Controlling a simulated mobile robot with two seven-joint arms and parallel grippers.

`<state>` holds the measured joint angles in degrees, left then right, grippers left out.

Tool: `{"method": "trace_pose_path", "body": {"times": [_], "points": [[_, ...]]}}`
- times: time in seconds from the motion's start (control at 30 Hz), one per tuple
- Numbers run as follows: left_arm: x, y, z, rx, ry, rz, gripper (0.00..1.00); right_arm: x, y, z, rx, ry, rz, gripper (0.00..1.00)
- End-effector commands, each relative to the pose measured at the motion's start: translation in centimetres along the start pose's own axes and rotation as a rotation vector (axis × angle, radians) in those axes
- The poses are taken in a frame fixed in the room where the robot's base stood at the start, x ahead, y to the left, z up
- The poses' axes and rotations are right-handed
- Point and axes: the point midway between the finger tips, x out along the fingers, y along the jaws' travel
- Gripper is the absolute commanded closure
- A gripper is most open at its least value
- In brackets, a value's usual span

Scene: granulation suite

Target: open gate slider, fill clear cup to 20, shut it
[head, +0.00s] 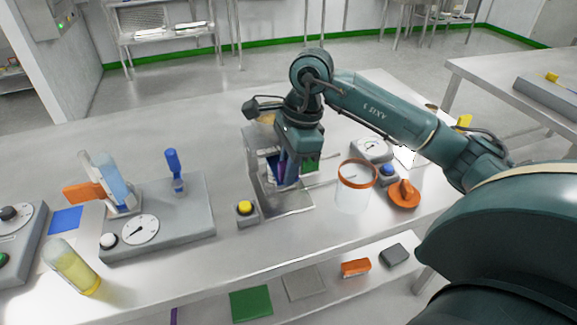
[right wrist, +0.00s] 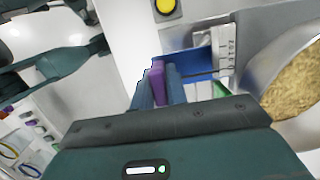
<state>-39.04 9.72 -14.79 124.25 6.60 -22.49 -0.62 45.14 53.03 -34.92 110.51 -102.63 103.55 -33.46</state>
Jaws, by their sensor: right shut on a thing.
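The dispenser stand (head: 262,185) is near the middle of the table, with a metal hopper (right wrist: 258,60) of tan granules (right wrist: 298,85) on it. My right gripper (right wrist: 160,82) is at the stand, its fingers closed around a purple piece (right wrist: 157,70), which looks like the gate slider's handle. The purple also shows in the head view (head: 281,166), partly hidden by the gripper. How far the gate is open cannot be told. A white scale with tick marks (right wrist: 226,50) is beside it. A clear cup with an orange rim (head: 354,195) is right of the stand and looks empty. My left gripper is out of view.
A yellow button (head: 245,208) is at the stand's front left. A grey dial box (head: 372,149), a blue button (head: 388,172) and an orange knob (head: 404,194) are at right. A grey base with a blue lever (head: 174,165) and a yellow bottle (head: 75,268) are at left.

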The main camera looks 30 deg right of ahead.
Motion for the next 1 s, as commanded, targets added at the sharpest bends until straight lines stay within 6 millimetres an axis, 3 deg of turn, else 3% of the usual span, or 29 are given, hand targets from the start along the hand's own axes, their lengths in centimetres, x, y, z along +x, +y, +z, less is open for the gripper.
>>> {"method": "trace_pose_path", "body": {"times": [0.5,1.0], "points": [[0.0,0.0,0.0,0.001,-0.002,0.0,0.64,0.3,0.0,1.2,0.0,-0.001,0.001,1.0],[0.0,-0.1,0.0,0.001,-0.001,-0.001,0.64,0.3,0.0,1.1,0.001,0.0,0.001,1.0]]}}
